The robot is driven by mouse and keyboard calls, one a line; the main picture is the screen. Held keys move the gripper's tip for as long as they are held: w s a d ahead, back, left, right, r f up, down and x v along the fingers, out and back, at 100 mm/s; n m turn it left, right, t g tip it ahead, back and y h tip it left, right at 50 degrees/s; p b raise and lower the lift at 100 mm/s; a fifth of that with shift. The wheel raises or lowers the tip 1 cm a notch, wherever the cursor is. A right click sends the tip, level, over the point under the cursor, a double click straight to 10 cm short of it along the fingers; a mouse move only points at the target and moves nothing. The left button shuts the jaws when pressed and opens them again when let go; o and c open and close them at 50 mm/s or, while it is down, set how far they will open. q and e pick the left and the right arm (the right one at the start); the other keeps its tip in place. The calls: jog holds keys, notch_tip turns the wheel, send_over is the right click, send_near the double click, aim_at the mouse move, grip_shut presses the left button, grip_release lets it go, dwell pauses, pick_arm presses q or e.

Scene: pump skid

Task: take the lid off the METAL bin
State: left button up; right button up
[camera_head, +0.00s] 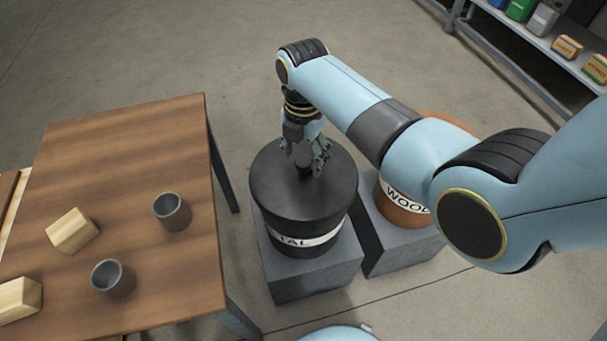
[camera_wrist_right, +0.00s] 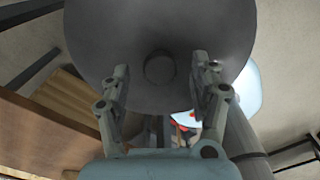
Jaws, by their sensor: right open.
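The METAL bin (camera_head: 293,243) is black with a white label band, of which the letters "TAL" show. It stands on a grey block beside the table. Its dark round lid (camera_head: 275,190) is on top and has a small knob in the middle, which also shows in the right wrist view (camera_wrist_right: 159,67). My right gripper (camera_head: 305,160) is over the lid, pointing down at the knob. In the right wrist view its open fingers (camera_wrist_right: 162,80) appear on either side of the knob, with gaps between. Whether they touch the lid I cannot tell. My left gripper is not in view.
An orange-brown bin labelled "WOOD" (camera_head: 399,203) stands right of the METAL bin, partly behind my right arm. A wooden table (camera_head: 130,150) at the left holds two grey cups (camera_head: 171,211) and wooden blocks (camera_head: 72,231). A shelf (camera_head: 545,45) stands at the far right.

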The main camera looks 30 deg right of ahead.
notch_tip(320, 180, down, 2)
jog(key=shift+f, duration=0.1)
jog(key=shift+c, duration=0.2)
grip_shut()
jog(key=shift+r, duration=0.2)
notch_tip(320, 180, up, 5)
jog(key=shift+f+p, duration=0.2)
jog(key=shift+p, duration=0.75)
jog(key=s+d+r+p, duration=0.2)
jog(key=s+d+r, duration=0.3)
jog(key=d, duration=0.5)
jog(key=shift+d+r+p, duration=0.25)
jog(key=shift+r+p, duration=0.15)
jog(key=shift+r, duration=0.2)
